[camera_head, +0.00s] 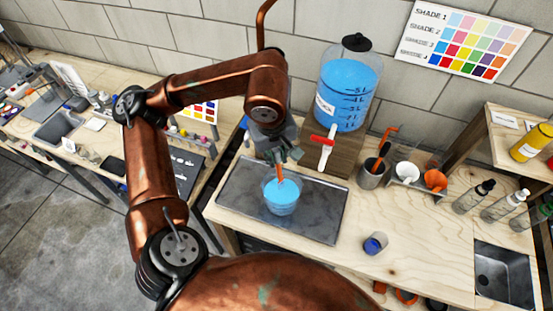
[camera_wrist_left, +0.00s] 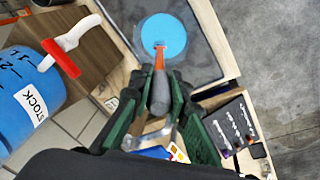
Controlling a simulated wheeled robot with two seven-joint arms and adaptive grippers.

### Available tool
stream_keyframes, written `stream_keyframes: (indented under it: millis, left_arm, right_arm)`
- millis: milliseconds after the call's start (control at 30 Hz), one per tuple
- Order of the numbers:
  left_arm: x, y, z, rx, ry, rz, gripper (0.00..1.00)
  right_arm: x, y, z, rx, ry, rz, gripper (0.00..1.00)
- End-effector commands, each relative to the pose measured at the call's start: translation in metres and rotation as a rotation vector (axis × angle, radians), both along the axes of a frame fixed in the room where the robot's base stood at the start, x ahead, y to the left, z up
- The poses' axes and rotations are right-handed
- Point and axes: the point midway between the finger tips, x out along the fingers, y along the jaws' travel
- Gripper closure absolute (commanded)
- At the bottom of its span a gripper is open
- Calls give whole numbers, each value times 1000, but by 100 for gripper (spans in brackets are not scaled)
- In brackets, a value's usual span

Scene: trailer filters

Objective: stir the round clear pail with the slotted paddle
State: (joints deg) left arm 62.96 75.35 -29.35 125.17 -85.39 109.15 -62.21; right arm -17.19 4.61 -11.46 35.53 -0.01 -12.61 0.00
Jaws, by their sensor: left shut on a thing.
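The round clear pail (camera_head: 282,198) stands on the dark metal tray (camera_head: 322,222) and holds bright blue liquid. It also shows in the left wrist view (camera_wrist_left: 176,28). My left gripper (camera_head: 277,156) is above the pail, shut on the slotted paddle (camera_head: 279,174). The paddle's grey handle is between the green fingers in the left wrist view, and its orange shaft (camera_wrist_left: 159,60) runs down into the blue liquid. The paddle's slotted end is mostly hidden in the liquid. My right gripper does not show in either view.
A large clear stock tank (camera_head: 345,90) of blue liquid with a red-handled white tap (camera_head: 327,146) stands behind the tray. Utensil pots (camera_head: 371,173), a small blue-filled cup (camera_head: 375,243), bottles (camera_head: 472,197) and a sink (camera_head: 503,277) lie to the right.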

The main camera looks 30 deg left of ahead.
Motion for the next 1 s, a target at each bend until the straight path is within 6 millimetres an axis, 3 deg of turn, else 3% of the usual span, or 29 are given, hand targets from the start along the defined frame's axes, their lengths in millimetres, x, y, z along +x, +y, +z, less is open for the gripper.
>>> stream_keyframes:
  millis: [500, 1000]
  left_arm:
    - [0, 0, 40, 0, -1, 0, 100]
    - [0, 0, 43, 0, 0, 0, 100]
  right_arm:
    - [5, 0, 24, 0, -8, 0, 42]
    - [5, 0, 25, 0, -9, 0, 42]
